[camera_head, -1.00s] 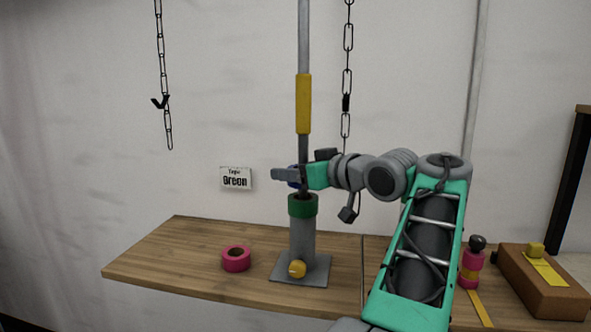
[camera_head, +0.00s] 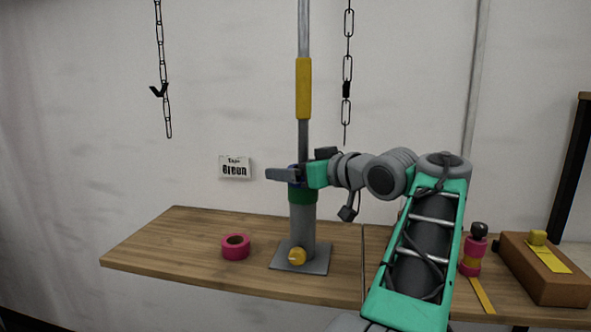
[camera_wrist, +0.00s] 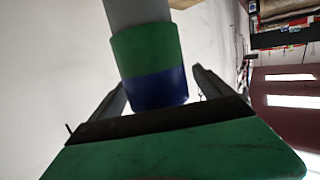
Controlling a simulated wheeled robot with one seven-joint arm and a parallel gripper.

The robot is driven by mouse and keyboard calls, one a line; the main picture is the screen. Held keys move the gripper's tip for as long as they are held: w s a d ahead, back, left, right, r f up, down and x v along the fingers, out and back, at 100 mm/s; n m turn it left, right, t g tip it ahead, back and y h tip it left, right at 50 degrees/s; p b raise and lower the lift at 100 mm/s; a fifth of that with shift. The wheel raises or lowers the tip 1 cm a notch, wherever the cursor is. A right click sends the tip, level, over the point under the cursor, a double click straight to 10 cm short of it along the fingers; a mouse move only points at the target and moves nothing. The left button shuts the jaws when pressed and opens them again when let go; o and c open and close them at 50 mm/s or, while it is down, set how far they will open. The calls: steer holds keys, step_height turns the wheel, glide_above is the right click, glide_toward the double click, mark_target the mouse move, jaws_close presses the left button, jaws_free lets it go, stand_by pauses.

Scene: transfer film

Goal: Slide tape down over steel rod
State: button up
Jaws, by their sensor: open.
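The steel rod (camera_head: 304,140) stands upright, with a yellow sleeve (camera_head: 303,88) higher up and a wide grey post (camera_head: 302,228) at its foot. A green tape ring (camera_head: 301,197) sits around the top of the post. A blue ring (camera_wrist: 158,88) meets the green ring's edge, which shows also in the wrist view (camera_wrist: 147,52). In the head view the blue ring is mostly hidden by my gripper (camera_head: 291,175). My gripper is open, its fingers either side of the blue ring, with light showing beside it in the wrist view. The rod above is hidden there.
A pink tape roll (camera_head: 236,246) lies on the wooden shelf (camera_head: 170,250), left of the post's base plate with its yellow knob (camera_head: 297,257). Chains hang either side of the rod. A brown block (camera_head: 545,270) and pink bottle (camera_head: 473,252) stand right.

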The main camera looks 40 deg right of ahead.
steer(key=v, duration=0.2)
steer(key=p+v, duration=0.1)
steer(key=v, duration=0.1)
steer(key=p+v, duration=0.1)
steer(key=shift+s+d+r, duration=0.1)
steer(key=shift+s+r, duration=0.2)
steer(key=shift+r, duration=0.2)
steer(key=p, duration=0.2)
steer(key=shift+s+r+p, duration=0.25)
steer(key=shift+r+p, duration=0.05)
steer(key=shift+p, duration=0.05)
steer(key=shift+s+f+p, duration=0.55)
steer(key=shift+s+p, duration=0.25)
steer(key=shift+p, duration=1.25)
